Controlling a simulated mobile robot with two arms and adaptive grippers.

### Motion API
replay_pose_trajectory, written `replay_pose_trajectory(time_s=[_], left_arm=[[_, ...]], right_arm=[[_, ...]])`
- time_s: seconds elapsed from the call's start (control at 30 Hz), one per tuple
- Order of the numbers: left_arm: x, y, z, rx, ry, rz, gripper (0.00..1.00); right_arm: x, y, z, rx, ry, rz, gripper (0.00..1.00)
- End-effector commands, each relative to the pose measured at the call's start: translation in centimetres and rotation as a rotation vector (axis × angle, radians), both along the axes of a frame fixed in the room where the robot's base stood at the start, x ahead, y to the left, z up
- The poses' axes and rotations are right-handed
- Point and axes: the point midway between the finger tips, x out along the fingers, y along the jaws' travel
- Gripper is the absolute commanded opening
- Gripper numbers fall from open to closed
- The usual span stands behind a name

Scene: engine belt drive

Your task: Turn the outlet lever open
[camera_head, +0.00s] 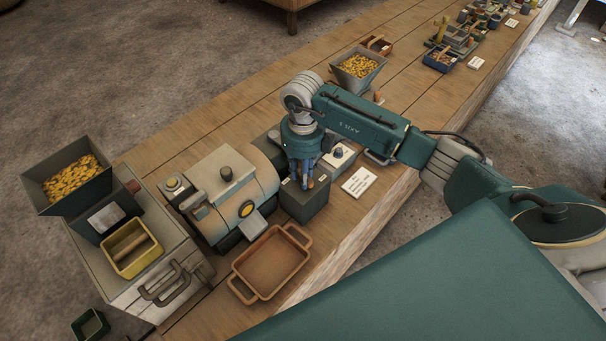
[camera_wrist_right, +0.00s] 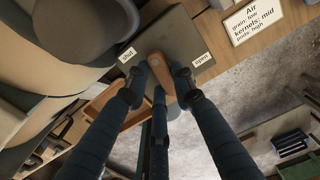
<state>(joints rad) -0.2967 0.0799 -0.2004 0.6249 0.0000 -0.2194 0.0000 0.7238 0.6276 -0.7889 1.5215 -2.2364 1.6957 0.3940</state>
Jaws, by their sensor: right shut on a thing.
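The outlet lever is a wooden bar (camera_wrist_right: 168,88) on a dark grey box, seen in the right wrist view between the labels "shut" (camera_wrist_right: 127,55) and "open" (camera_wrist_right: 203,59). It lies between the two labels, at neither one. My right gripper (camera_wrist_right: 160,76) has its dark fingers closed around the lever. In the head view the right gripper (camera_head: 306,180) points down over the dark grey box (camera_head: 305,206), and its fingers mostly hide the lever there. My left gripper is not in view.
A rounded drum machine (camera_head: 226,188) stands left of the box. An empty wooden tray (camera_head: 270,263) lies in front. A hopper of yellow pieces (camera_head: 358,68) stands behind my arm, another (camera_head: 72,182) at far left. A printed card (camera_head: 358,181) lies right of the box.

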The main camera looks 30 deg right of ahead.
Motion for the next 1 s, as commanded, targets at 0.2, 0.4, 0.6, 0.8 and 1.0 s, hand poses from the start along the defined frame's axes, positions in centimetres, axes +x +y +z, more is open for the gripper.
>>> replay_pose_trajectory(time_s=[0.2, 0.4, 0.6, 0.8, 1.0], left_arm=[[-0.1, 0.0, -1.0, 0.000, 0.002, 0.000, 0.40], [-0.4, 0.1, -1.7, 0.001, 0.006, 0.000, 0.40], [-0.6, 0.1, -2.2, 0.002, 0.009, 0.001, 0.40], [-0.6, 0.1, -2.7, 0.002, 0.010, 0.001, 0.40], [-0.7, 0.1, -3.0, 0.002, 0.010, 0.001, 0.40]], right_arm=[[0.2, -0.1, -0.1, -0.002, -0.001, -0.188, 0.00], [0.3, -0.1, 0.0, -0.002, -0.002, -0.378, 0.00], [0.4, -0.1, 0.0, -0.002, -0.002, -0.569, 0.00], [0.5, -0.2, 0.0, -0.002, -0.003, -0.760, 0.00], [0.6, -0.2, 0.1, -0.001, -0.002, -0.949, 0.00]])
